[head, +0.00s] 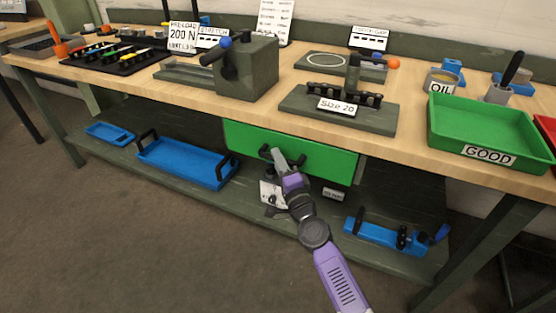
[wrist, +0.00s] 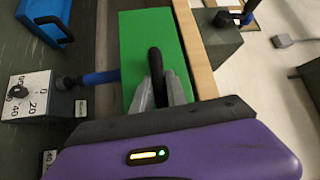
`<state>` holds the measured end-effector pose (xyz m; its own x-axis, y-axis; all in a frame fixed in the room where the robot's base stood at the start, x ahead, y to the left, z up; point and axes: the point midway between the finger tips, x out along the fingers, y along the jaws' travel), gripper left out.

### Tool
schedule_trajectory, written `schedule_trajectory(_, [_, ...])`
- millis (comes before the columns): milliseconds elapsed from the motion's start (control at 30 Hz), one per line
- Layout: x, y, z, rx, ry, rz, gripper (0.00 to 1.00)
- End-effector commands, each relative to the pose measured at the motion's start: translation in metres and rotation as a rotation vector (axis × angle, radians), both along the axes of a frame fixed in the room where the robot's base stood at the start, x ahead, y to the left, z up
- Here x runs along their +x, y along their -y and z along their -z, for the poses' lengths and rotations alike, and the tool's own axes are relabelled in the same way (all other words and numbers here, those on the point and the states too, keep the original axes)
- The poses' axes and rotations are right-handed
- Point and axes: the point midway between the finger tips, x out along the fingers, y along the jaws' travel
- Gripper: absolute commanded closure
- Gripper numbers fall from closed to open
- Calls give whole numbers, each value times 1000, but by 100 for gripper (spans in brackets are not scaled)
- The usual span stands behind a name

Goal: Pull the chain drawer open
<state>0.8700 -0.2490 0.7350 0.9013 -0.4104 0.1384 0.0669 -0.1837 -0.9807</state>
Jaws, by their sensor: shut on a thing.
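The chain drawer (head: 325,160) has a green front and sits under the wooden bench top. It looks closed or nearly so in the head view. Its black handle (head: 266,152) shows at the front. My gripper (head: 282,158) is at the handle, with my purple arm reaching up from below. In the wrist view the green drawer front (wrist: 133,45) lies ahead, and the two grey fingers of my gripper (wrist: 160,88) are on both sides of the black handle (wrist: 155,62), shut on it. The inside of the drawer is hidden.
The wooden bench top (head: 210,108) runs above the drawer. The lower shelf (head: 330,225) holds a blue tray (head: 185,165) at left and a blue tool (head: 375,234) at right. A green GOOD tray (head: 490,130) stands on top. The floor in front is clear.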

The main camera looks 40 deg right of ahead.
Motion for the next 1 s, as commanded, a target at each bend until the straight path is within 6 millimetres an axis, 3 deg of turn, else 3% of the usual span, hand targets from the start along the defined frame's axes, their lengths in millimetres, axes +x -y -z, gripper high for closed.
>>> schedule_trajectory(267, [-2, -7, 1, 2, -3, -2, 100])
schedule_trajectory(433, [-10, -29, 0, 2, -3, -4, 100])
schedule_trajectory(1000, [-62, -170, -2, 3, -6, -5, 100])
